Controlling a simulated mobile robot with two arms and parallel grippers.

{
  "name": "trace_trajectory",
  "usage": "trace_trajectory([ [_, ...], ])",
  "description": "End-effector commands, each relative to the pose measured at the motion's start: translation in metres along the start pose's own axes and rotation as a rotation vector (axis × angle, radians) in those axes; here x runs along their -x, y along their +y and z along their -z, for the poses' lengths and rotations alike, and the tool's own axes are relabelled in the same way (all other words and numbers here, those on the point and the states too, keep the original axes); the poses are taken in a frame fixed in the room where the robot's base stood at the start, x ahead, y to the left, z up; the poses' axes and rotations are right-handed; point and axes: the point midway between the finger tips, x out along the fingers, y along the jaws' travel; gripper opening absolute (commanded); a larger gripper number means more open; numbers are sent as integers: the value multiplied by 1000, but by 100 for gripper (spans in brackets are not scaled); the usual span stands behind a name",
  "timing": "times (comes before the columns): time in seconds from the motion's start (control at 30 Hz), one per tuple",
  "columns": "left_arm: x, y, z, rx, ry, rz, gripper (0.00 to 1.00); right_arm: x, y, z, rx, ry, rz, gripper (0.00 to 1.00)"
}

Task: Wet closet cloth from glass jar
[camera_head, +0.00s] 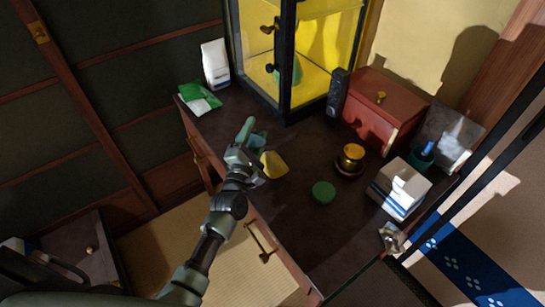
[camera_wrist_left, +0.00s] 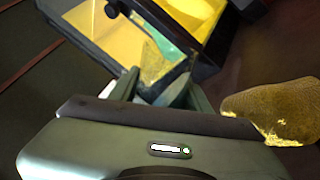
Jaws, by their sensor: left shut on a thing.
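My right gripper is not in view.
A glass-fronted cabinet (camera_head: 285,103) with a yellow interior stands behind. A green-and-white packet (camera_head: 200,98) and white bag (camera_head: 215,63) are at the back left.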

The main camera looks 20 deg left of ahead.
Motion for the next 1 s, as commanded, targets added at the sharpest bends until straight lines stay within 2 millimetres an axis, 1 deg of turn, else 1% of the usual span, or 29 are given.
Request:
trace_trajectory([
  [1.0,0,-1,0,-61,-9,-2,0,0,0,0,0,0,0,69],
])
